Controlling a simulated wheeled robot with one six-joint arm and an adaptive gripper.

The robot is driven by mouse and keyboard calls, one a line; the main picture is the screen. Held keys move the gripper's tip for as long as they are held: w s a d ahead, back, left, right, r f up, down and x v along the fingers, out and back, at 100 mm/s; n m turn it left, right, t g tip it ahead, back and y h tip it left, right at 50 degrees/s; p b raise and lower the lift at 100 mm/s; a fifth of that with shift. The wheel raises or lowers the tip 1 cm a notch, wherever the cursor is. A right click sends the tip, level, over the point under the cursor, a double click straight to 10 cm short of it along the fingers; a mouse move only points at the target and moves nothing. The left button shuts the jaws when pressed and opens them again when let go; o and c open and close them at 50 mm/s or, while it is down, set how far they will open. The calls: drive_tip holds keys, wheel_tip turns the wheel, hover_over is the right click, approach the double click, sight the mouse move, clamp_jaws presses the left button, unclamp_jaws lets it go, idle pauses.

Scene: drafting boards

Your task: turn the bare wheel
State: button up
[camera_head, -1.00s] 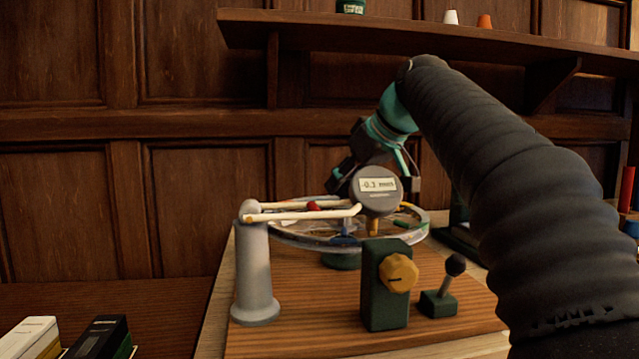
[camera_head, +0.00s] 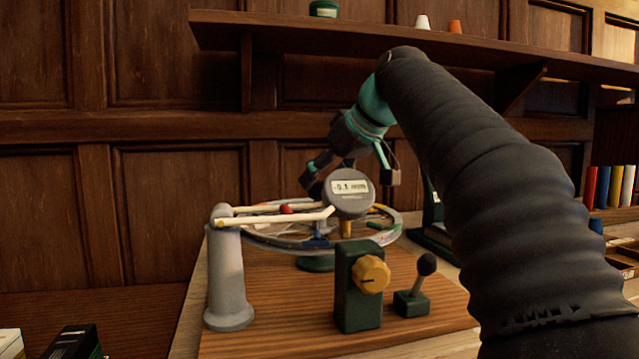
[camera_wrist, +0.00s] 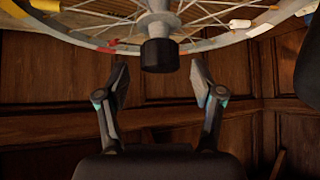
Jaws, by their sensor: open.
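The bare wheel (camera_head: 388,229) lies flat on a stand on the wooden board. It has thin spokes, a pale rim and small coloured tags. Its rim and spokes cross the top of the wrist view (camera_wrist: 235,37).
A grey post (camera_head: 228,275) with white arms stands front left. A green block with a yellow knob (camera_head: 370,275) and a small lever (camera_head: 420,280) stand in front. A shelf (camera_head: 400,42) runs above, with a panelled wall behind. Books (camera_head: 605,186) are at right.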

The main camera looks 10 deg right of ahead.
drive_tip(key=v, duration=1)
drive_tip(key=s+a+f+h+p, duration=0.1)
drive_tip(key=s+a+h, duration=0.1)
drive_tip(key=a, duration=0.7)
drive_tip(key=s+a+f+h, duration=0.1)
drive_tip(key=a, duration=0.7)
drive_tip(key=w+d+r+m+t+h, duration=0.1)
drive_tip(key=d+r+m+h, duration=0.2)
drive_tip(key=d+m+h, duration=0.65)
drive_tip(key=w+d+f+y, duration=0.1)
drive_tip(key=w+f, duration=0.2)
drive_tip(key=w+f+m+y, duration=0.1)
drive_tip(key=w+f, duration=0.2)
drive_tip(key=w+d+f+m+y, duration=0.1)
drive_tip(key=w+f, duration=0.2)
drive_tip(key=shift+d+f+m+y, duration=0.25)
drive_tip(key=shift+d+f+y, duration=0.05)
drive_tip(key=shift+y, duration=0.05)
clamp_jaws()
